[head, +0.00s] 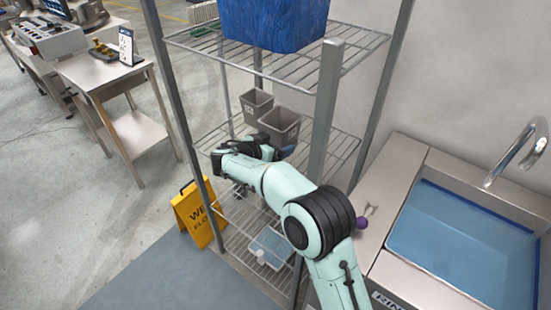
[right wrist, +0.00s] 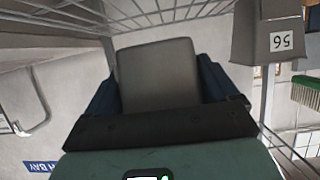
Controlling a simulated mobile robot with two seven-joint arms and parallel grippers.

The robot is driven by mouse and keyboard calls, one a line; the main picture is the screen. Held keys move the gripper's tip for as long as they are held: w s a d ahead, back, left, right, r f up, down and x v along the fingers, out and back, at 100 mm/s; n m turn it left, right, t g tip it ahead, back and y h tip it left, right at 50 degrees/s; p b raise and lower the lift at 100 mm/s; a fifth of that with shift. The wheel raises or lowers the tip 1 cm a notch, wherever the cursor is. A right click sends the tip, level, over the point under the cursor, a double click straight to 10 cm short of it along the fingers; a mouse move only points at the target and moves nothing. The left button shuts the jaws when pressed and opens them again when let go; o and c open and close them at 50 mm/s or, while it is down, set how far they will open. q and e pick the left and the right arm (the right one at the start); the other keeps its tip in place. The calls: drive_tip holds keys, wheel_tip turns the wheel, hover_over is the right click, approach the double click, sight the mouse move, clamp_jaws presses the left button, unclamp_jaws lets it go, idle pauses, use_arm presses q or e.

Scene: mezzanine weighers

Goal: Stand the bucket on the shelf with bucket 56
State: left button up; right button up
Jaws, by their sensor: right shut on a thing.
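A grey bucket (head: 280,127) is at the middle wire shelf (head: 340,150) of the rack, in the head view. My right gripper (head: 276,150) is at its near side, with the arm reaching in between the rack posts. In the right wrist view the jaws (right wrist: 160,90) are shut on this bucket (right wrist: 158,75), one dark blue finger at each side. Whether its base touches the shelf wires I cannot tell. Bucket 56 (head: 257,103) stands just left of it, farther back; its label shows upside down in the right wrist view (right wrist: 262,42). My left gripper is out of view.
A blue bin (head: 270,20) stands on the shelf above. A blue tray (head: 270,247) lies on the lowest shelf. Rack posts (head: 325,100) flank my arm. A sink (head: 465,240) is at the right. A yellow wet-floor sign (head: 197,213) stands at the rack's left.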

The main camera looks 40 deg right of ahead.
wheel_tip(320, 180, down, 6)
drive_tip(key=shift+r, duration=0.1)
idle(0.4)
drive_tip(key=shift+f+b, duration=0.2)
drive_tip(key=shift+b, duration=0.15)
drive_tip(key=o, duration=1.3)
drive_tip(key=shift+a+r+p, duration=0.1)
drive_tip(key=shift+r+p, duration=0.2)
drive_tip(key=shift+p, duration=0.15)
drive_tip(key=b+v, duration=0.1)
drive_tip(key=v, duration=1.1)
drive_tip(key=shift+b, duration=0.4)
drive_tip(key=shift+f, duration=0.1)
